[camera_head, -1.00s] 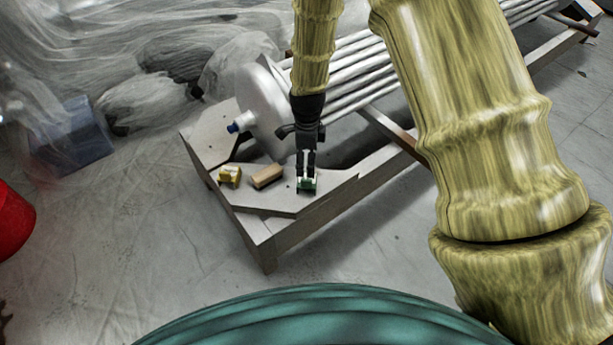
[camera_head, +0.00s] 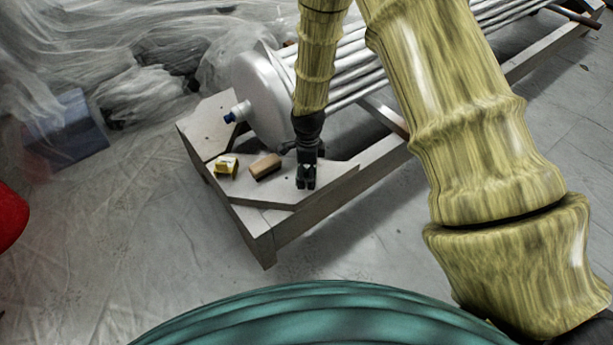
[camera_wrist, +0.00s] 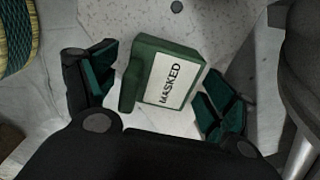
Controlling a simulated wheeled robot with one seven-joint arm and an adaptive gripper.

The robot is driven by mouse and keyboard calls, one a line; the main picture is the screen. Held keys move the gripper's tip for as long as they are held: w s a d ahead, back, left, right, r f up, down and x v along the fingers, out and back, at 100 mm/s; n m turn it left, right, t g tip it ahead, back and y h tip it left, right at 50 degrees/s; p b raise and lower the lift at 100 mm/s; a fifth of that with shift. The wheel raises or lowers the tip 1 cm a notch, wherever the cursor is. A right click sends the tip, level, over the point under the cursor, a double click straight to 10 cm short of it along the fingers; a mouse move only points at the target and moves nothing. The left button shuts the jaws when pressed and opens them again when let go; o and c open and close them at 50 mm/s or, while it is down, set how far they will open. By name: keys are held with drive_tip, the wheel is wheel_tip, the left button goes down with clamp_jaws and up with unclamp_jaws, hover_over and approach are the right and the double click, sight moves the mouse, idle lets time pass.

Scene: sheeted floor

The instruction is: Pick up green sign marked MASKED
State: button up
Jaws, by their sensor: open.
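The green sign (camera_wrist: 157,77) with a white label reading MASKED shows in the wrist view. It lies between the two spread fingers of my gripper (camera_wrist: 158,95), with a gap to the finger on each side. In the head view my gripper (camera_head: 306,184) points down over the near end of the grey bench (camera_head: 270,220). The green sign is hidden behind my gripper in that view.
A yellow object (camera_head: 226,166) and a tan block (camera_head: 265,166) lie on the bench left of my gripper. A large pale drum (camera_head: 262,100) with long tubes stands behind. A red object (camera_head: 10,215) is at the far left. The sheeted floor in front is clear.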

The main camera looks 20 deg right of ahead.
drive_tip(key=shift+f, duration=0.1)
drive_tip(key=c, duration=1.2)
drive_tip(key=shift+o, duration=0.2)
